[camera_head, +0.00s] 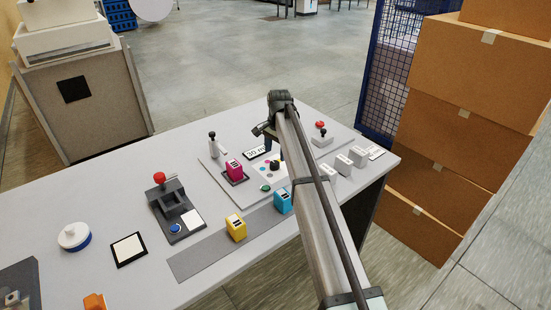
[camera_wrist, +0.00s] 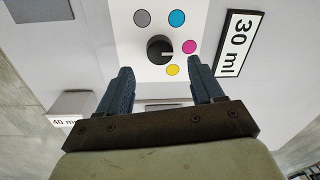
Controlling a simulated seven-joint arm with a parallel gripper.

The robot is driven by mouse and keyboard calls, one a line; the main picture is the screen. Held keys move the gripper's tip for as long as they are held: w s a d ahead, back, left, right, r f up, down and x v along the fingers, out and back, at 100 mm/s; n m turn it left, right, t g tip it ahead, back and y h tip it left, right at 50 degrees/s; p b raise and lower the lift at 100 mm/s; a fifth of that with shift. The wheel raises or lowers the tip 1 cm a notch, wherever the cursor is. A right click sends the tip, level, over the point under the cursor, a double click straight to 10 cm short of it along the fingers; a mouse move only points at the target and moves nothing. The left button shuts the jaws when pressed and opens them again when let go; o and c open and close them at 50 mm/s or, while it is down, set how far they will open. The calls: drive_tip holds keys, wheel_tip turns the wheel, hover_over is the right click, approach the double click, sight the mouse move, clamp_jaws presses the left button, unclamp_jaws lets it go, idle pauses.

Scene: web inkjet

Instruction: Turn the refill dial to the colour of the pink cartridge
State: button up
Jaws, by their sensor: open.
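The black refill dial (camera_wrist: 160,50) sits on a white panel (camera_wrist: 125,27) in the wrist view, ringed by grey, cyan, magenta (camera_wrist: 189,47) and yellow (camera_wrist: 173,70) dots. Its white mark points right, near the magenta dot and above the yellow one. The dial (camera_head: 275,165) also shows in the head view. The pink cartridge (camera_head: 235,169) stands on a dark pad left of the panel. My gripper (camera_wrist: 160,66) is open and empty, its fingers spread to either side just below the dial in the wrist view, not visibly touching it.
A "30 ml" sign (camera_wrist: 235,45) lies beside the panel. Yellow (camera_head: 236,229) and cyan (camera_head: 283,202) cartridges stand on a grey strip in front. A green button (camera_head: 265,188), white blocks (camera_head: 345,165) and a red-topped button (camera_head: 320,126) are nearby. Cardboard boxes (camera_head: 440,130) stack at right.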

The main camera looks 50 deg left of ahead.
sight(277, 164)
wheel_tip(277, 164, up, 9)
drive_tip(key=shift+d+f, duration=0.15)
drive_tip(key=shift+d, duration=0.15)
idle(0.5)
